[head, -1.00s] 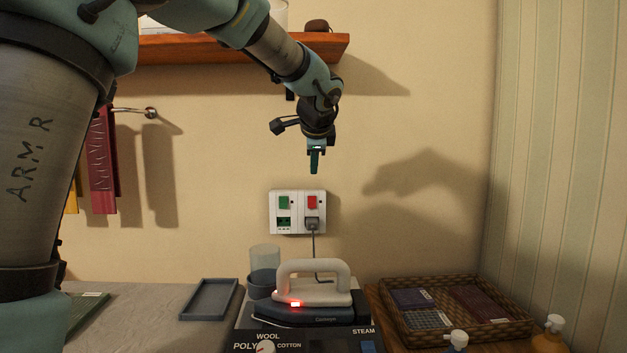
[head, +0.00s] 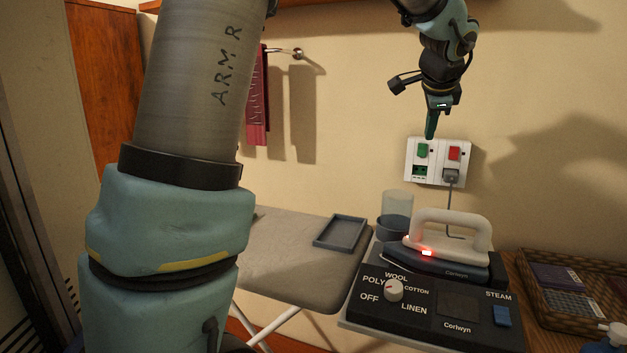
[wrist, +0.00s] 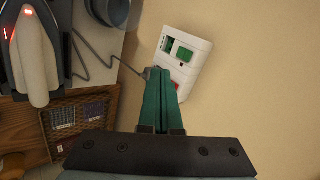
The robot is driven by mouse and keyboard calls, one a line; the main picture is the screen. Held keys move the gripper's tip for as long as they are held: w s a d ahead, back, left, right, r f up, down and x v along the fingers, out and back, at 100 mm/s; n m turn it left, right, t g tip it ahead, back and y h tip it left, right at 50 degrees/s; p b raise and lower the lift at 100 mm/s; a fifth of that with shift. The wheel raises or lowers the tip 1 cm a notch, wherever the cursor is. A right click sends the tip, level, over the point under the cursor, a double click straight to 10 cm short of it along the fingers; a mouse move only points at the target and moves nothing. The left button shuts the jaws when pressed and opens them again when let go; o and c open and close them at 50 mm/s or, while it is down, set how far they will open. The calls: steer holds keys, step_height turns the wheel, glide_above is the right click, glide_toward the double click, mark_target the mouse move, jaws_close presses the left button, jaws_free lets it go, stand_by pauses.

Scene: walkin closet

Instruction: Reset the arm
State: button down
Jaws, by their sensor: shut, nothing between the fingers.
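My gripper (head: 430,125) hangs from my arm at the upper right of the head view, pointing down. Its green fingers are shut with nothing between them. In the head view the fingertips overlap the top of the wall socket plate (head: 409,150); I cannot tell the gap. In the wrist view my gripper (wrist: 160,78) shows its fingers together, with the socket plate (wrist: 197,45) beyond the tips. The plate has a green switch and a red switch, and a grey plug with a cord sits under the red one.
An iron (head: 455,262) with a lit red light rests on a control base (head: 430,310). A wicker basket (head: 530,305) stands right. A shelf (head: 490,8) is above.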

steer(key=s+a+f+n+g+y, duration=0.1)
steer(key=s+a+f+n+g, duration=0.1)
steer(key=a+f+n, duration=0.65)
steer(key=s+a+f+n+g+y, duration=0.1)
steer(key=a+f, duration=0.4)
steer(key=a, duration=0.8)
steer(key=s+a+f+n+g, duration=0.1)
steer(key=s+a+f+n, duration=0.3)
steer(key=s+a, duration=0.2)
steer(key=s+a+f+n+g, duration=0.2)
steer(key=s+a+f+n, duration=0.3)
steer(key=a, duration=0.3)
steer(key=shift+s+y+p, duration=0.3)
steer(key=shift+s+p, duration=0.05)
steer(key=shift+s, duration=0.55)
steer(key=shift+n, duration=0.25)
